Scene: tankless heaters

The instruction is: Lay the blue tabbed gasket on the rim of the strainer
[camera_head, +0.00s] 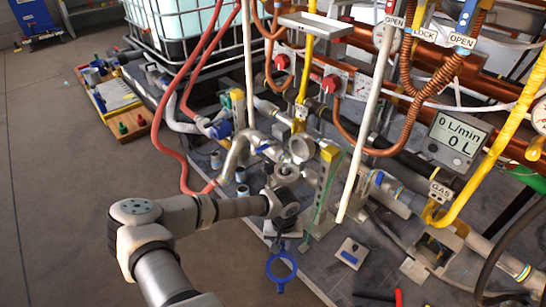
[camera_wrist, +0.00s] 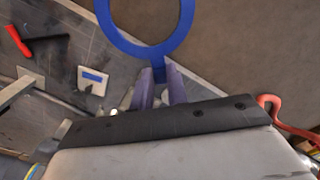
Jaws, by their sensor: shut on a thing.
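The blue tabbed gasket (camera_head: 280,281) is a flat ring. My gripper (camera_head: 281,247) is shut on one tab of it and holds it near the front edge of the grey platform. In the wrist view, the ring (camera_wrist: 150,54) extends beyond my two fingertips (camera_wrist: 159,72), with the tab between them. A round, open-mouthed metal fitting (camera_head: 301,149), which looks like the strainer, stands among the pipes behind my wrist. It is apart from the gasket. I cannot see its whole rim clearly.
A green-grey upright post (camera_head: 323,195) stands right of my wrist. Pipes and hoses crowd the back.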

